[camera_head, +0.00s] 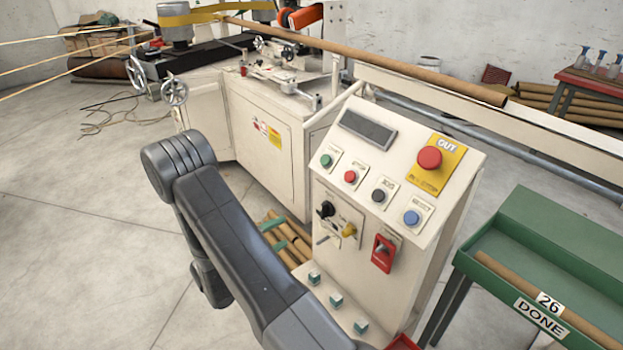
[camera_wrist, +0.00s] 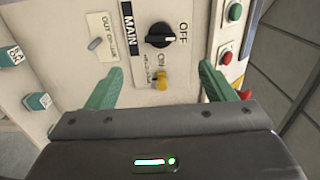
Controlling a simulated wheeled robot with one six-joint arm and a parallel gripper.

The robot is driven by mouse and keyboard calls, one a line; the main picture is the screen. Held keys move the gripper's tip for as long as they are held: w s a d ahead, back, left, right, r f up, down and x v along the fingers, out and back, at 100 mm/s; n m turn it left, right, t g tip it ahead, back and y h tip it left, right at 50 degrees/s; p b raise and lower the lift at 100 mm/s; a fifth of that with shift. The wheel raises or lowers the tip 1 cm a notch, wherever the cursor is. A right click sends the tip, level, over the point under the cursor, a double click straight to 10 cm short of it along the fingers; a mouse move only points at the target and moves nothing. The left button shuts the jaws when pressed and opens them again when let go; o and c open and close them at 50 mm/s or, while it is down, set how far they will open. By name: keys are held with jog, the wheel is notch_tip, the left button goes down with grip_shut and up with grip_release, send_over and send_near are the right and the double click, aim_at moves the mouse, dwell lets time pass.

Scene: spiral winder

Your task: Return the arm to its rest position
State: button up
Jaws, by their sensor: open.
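My gripper (camera_wrist: 158,68) shows in the wrist view with its two green fingers spread wide and nothing between them. It faces the control panel's MAIN switch plate, with the black rotary knob (camera_wrist: 168,37) ahead of the fingers and a small yellow knob (camera_wrist: 160,80) below it in the picture. Whether the fingers touch the panel cannot be told.
The console carries a red stop button (camera_head: 429,158), several smaller buttons and a red switch (camera_head: 383,252). A green tray (camera_head: 540,240) marked DONE holds a tube at the right. The winder (camera_head: 265,140) stands behind. Open floor (camera_head: 80,250) lies to the left.

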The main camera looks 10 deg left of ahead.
jog(key=p+x, duration=0.1)
jog(key=x, duration=1.3)
jog(key=shift+s+a, duration=0.15)
